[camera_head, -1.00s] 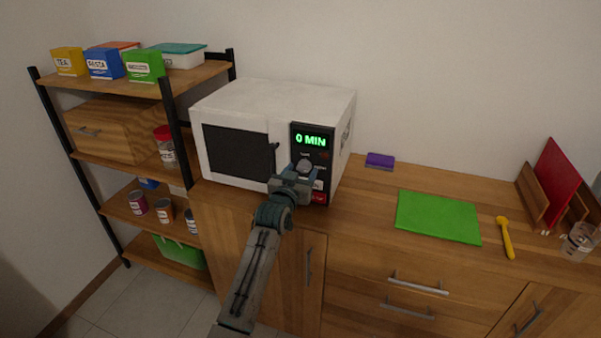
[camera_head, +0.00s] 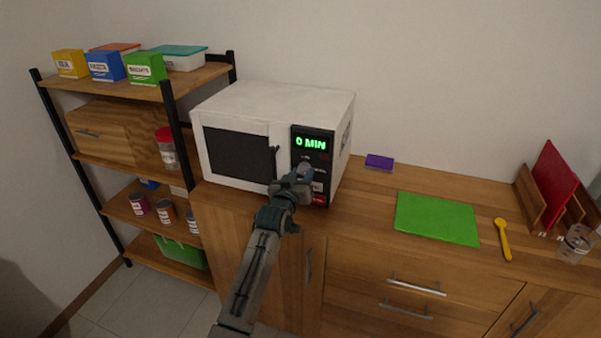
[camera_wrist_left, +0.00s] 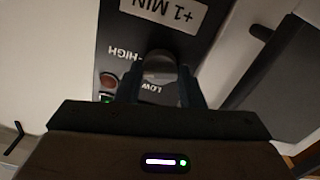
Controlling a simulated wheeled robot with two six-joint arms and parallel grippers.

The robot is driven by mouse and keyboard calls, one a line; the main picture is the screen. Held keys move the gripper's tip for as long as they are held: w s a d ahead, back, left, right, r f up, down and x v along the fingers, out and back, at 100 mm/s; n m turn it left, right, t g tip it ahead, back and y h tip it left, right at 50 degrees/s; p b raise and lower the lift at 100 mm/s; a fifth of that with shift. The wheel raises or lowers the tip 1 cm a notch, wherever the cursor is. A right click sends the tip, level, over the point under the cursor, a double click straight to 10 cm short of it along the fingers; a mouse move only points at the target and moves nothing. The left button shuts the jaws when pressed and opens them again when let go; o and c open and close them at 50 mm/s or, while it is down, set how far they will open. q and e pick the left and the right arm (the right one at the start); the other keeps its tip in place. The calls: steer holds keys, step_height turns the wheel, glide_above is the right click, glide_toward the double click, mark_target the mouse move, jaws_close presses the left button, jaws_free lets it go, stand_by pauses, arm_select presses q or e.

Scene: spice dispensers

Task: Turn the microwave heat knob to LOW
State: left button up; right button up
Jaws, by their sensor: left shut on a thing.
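The white microwave (camera_head: 272,99) stands on the counter, its display reading "0 MIN". My left gripper (camera_head: 303,172) is at its control panel and shut on the heat knob, which it mostly hides in the head view. In the left wrist view the round grey knob (camera_wrist_left: 159,66) sits between the two fingers of my left gripper (camera_wrist_left: 160,82). The labels HIGH and LOW show beside the knob, and a "+1 MIN" button (camera_wrist_left: 165,12) is above it in that view. The knob's pointer is not clear. My right gripper is not in view.
A shelf unit (camera_head: 150,86) with boxes and jars stands to the left. On the counter to the right are a purple sponge (camera_head: 379,162), a green board (camera_head: 437,218), a yellow spoon (camera_head: 503,238) and a glass (camera_head: 575,244).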

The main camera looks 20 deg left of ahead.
arm_select(q)
steer(key=shift+r+n+p, duration=0.2)
steer(key=shift+n+p, duration=0.4)
steer(key=shift+n, duration=0.3)
steer(key=shift+n+p, duration=0.65)
steer(key=shift+n, duration=0.35)
steer(key=shift+n+p, duration=0.7)
steer(key=shift+n, duration=0.2)
steer(key=n+p, duration=0.3)
steer(key=shift+r+n, duration=0.1)
steer(key=shift+n, duration=0.2)
steer(key=shift+n+p, duration=0.8)
steer(key=shift+n, duration=0.1)
steer(key=shift+n+p, duration=0.7)
steer(key=shift+n, duration=0.5)
steer(key=shift+f+n+p, duration=0.2)
steer(key=shift+n+p, duration=0.2)
steer(key=shift+n, duration=0.5)
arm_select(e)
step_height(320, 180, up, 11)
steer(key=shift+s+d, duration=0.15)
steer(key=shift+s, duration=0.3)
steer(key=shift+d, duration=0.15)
